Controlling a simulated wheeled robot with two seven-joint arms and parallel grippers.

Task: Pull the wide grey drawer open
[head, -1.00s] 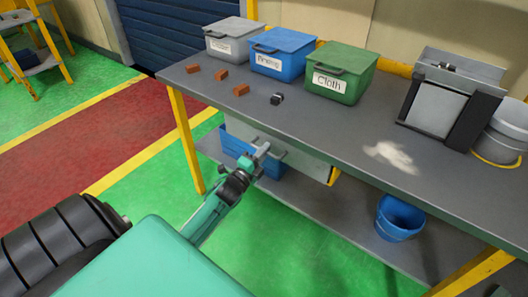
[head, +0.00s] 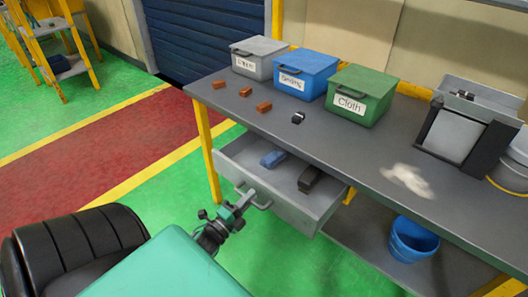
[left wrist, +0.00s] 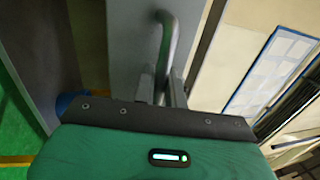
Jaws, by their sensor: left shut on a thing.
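The wide grey drawer (head: 290,208) under the workbench stands pulled out, with its inside showing. A blue object (head: 273,158) and a dark object (head: 311,179) lie in it. My left gripper (head: 243,200) is at the drawer's front, shut on its bar handle (head: 262,201). In the left wrist view the handle (left wrist: 168,45) runs down between the fingers (left wrist: 161,92), against the grey drawer front (left wrist: 135,50). My right gripper is not in view.
On the grey bench top (head: 345,150) stand a grey bin (head: 251,62), a blue bin (head: 302,80) and a green bin labelled Cloth (head: 350,103). Several small brown blocks (head: 264,107) lie in front. A blue bucket (head: 412,240) stands on the lower shelf.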

